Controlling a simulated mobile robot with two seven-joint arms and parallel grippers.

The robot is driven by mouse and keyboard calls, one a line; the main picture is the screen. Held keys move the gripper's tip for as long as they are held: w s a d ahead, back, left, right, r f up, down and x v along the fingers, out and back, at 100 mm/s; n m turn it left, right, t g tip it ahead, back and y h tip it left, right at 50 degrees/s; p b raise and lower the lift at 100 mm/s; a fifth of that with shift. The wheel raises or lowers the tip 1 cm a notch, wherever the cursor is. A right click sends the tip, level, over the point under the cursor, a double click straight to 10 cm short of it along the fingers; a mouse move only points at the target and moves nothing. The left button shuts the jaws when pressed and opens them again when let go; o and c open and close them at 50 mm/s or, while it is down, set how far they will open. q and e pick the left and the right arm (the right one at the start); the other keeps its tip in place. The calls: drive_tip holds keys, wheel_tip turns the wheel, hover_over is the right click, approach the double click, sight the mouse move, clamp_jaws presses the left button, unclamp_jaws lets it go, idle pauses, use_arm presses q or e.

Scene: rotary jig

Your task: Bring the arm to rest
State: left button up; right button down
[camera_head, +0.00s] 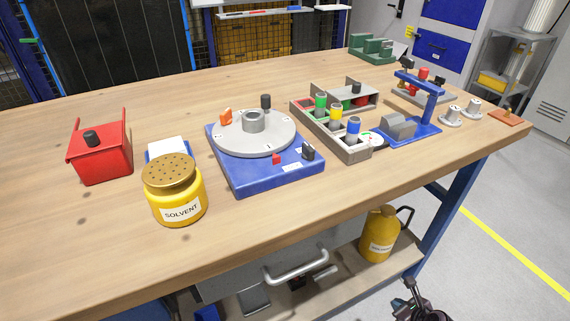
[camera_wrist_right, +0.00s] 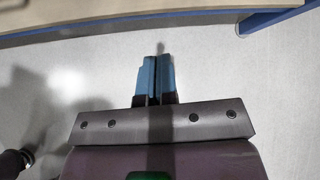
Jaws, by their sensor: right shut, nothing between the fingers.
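My right gripper (camera_head: 413,290) is low at the bottom right of the head view, in front of the bench and below its top. In the right wrist view its blue fingers (camera_wrist_right: 156,78) are together with nothing between them, over the pale floor. The rotary jig, a grey disc on a blue base (camera_head: 240,174), sits on the bench. The disc (camera_head: 228,141) carries a grey ring, an orange block and a dark knob. My left gripper is not in either view.
The wooden bench (camera_head: 60,230) holds a red box (camera_head: 102,161), a yellow solvent pot (camera_head: 178,200), a parts tray (camera_head: 345,147) and a blue press (camera_head: 418,128). A yellow can (camera_head: 378,240) stands on the lower shelf. The bench edge (camera_wrist_right: 90,25) crosses the top of the wrist view.

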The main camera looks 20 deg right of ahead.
drive_tip(key=w+d+r+n+h, duration=0.1)
drive_tip(key=w+d+r, duration=0.1)
drive_tip(key=d+r, duration=0.4)
drive_tip(key=w+d+r+n+h, duration=0.15)
drive_tip(key=d+r, duration=0.25)
drive_tip(key=d, duration=0.5)
drive_tip(key=shift+s+a+r+n+t+y, duration=0.15)
drive_tip(key=shift+s+a+r+n+y, duration=0.45)
drive_tip(key=shift+s+a+r+n, duration=3.85)
drive_tip(key=shift+s+a+r+n+t+y, duration=0.35)
drive_tip(key=shift+s+a+n, duration=2.45)
drive_tip(key=shift+a+n, duration=4.45)
drive_tip(key=shift+s+a+r+n+y, duration=0.8)
drive_tip(key=shift+s+a+r+n, duration=2.3)
drive_tip(key=shift+a+n, duration=2.75)
use_arm(q)
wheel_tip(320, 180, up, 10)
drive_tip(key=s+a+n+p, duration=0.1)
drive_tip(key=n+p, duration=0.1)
drive_tip(key=p, duration=1.4)
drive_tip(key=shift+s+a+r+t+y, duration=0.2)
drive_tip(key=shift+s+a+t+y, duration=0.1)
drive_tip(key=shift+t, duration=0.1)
use_arm(e)
wheel_tip(320, 180, up, 9)
drive_tip(key=s+d+m, duration=0.1)
drive_tip(key=s+m, duration=0.1)
drive_tip(key=shift+r+t+h, duration=0.2)
drive_tip(key=shift+t+h, duration=0.2)
